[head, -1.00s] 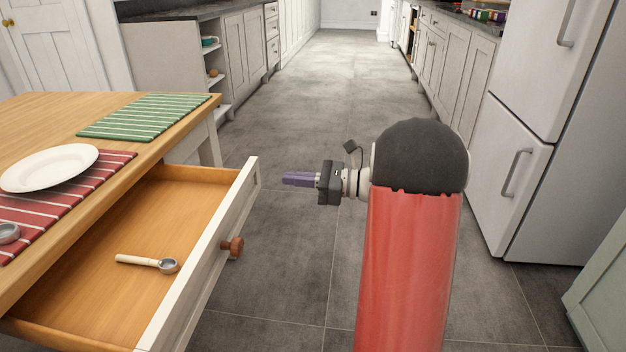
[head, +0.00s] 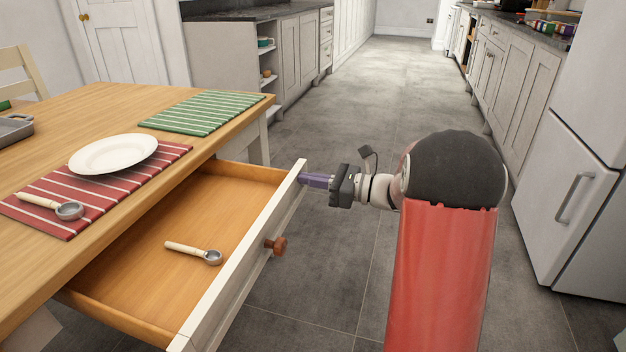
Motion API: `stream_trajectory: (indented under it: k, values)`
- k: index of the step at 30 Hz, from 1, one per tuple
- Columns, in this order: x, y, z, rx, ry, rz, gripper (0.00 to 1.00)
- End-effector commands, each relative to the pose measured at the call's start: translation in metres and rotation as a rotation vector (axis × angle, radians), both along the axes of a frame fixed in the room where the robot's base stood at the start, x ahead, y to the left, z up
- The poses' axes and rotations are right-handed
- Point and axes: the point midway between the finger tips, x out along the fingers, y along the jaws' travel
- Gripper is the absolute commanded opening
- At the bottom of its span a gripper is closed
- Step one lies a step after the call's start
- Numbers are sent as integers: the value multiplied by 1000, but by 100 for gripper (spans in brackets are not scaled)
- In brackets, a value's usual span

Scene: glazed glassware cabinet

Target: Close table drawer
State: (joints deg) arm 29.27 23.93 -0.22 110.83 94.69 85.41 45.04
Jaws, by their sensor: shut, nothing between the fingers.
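The table drawer (head: 240,282) is pulled well out of the wooden table (head: 88,112). It has a white front with a round brown knob (head: 276,246). An ice-cream-scoop-like utensil (head: 190,251) with a pale handle lies inside it. My gripper (head: 316,180) has purple fingers and is shut and empty. It is at the far end of the drawer front, on the outer side, pointing left toward it. Its fingertips look at or very near the front's top edge; I cannot tell whether they touch.
On the table are a white plate (head: 113,154), a red striped mat (head: 60,206), a green striped mat (head: 206,112), a second scoop (head: 68,210) and a grey tray (head: 14,129). A fridge (head: 566,200) stands at right. The floor between is clear.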

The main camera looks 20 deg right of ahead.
Motion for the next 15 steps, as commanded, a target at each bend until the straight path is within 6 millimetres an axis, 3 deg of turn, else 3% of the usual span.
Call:
stream_trajectory:
  k: [8, 15]
  values:
    - [22, 32, 1, 1, -1, 6, 0]
    - [59, 84, 0, 2, 1, 6, 0]
